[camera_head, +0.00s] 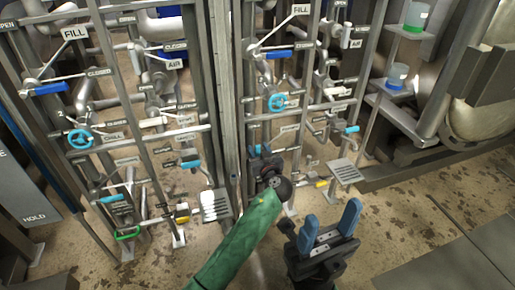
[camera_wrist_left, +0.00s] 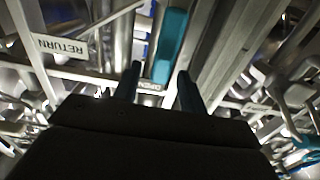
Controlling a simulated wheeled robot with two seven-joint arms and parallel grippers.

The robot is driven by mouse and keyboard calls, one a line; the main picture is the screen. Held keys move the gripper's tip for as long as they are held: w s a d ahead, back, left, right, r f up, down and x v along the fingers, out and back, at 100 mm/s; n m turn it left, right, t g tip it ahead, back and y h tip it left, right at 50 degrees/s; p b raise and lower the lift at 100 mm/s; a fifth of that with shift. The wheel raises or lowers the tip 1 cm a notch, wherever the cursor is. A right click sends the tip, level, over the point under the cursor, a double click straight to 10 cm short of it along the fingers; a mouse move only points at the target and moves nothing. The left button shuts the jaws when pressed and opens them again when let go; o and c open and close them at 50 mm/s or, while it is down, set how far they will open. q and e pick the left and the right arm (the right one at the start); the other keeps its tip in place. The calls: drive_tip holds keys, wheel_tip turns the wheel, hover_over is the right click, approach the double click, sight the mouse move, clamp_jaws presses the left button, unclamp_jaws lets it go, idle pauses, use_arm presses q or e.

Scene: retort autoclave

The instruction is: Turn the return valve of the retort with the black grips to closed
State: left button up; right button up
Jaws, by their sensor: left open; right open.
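In the left wrist view a teal lever handle (camera_wrist_left: 169,45) stands between and beyond the fingertips of my left gripper (camera_wrist_left: 158,88), apart from them as far as I can tell. A RETURN label (camera_wrist_left: 60,46) is to its left and an OPEN label (camera_wrist_left: 150,86) lies below the handle. In the head view my left gripper (camera_head: 261,150) is open in front of the right pipe frame, hiding most of what is behind it. My right gripper (camera_head: 329,228) is open and empty above the floor, apart from the valves. I cannot make out black grips.
The left pipe frame (camera_head: 105,68) has a blue handwheel (camera_head: 80,139) and a green lever (camera_head: 127,234). The right frame has another blue handwheel (camera_head: 277,103) and a yellow lever (camera_head: 322,183). A shelf (camera_head: 400,103) and a large vessel are at right. Floor at lower right is clear.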

use_arm(q)
drive_tip(key=shift+x, duration=0.9)
clamp_jaws()
